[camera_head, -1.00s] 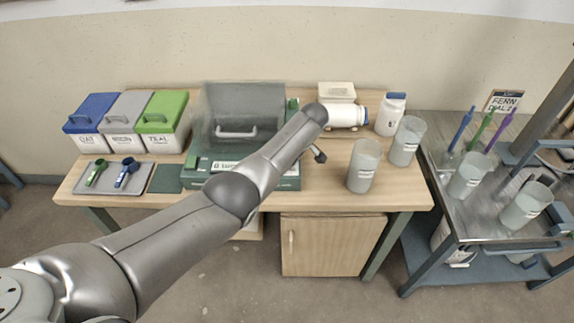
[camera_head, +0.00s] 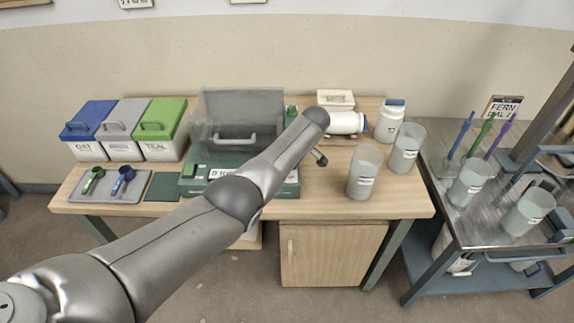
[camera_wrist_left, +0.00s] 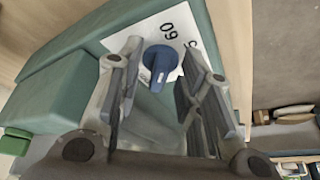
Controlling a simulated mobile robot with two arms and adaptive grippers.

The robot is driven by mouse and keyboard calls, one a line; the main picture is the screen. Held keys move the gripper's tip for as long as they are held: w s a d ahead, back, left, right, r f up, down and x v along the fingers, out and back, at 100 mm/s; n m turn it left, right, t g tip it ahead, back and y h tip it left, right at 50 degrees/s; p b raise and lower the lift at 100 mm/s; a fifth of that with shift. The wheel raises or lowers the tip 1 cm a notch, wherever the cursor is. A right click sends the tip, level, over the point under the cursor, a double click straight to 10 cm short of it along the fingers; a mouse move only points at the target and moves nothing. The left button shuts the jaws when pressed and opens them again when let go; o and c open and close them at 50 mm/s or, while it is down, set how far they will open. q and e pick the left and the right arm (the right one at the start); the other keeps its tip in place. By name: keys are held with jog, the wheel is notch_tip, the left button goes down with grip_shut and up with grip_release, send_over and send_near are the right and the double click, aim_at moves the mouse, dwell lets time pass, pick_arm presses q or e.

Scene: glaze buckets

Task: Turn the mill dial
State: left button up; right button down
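The mill (camera_head: 190,186) is a green box with a clear cover and grey handled lid on the wooden table. My left arm crosses in front of it in the head view and hides the dial there. In the left wrist view, the blue dial (camera_wrist_left: 161,62) sits on a white plate (camera_wrist_left: 172,33) marked with "60", on the mill's green body (camera_wrist_left: 55,92). My left gripper (camera_wrist_left: 160,58) is open, with one finger on each side of the dial. A gap shows on both sides; I cannot tell the depth between fingertips and dial. My right gripper is in neither view.
Blue, grey and green lidded bins (camera_head: 122,138) stand at the table's left, behind a tray (camera_head: 138,196) with two scoops. Translucent buckets (camera_head: 365,172) and white jars (camera_head: 390,120) stand at the right. A metal cart (camera_head: 455,222) with more buckets stands beside the table.

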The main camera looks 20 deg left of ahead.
pick_arm(q)
jog(key=v, duration=1.2)
dwell(0.4)
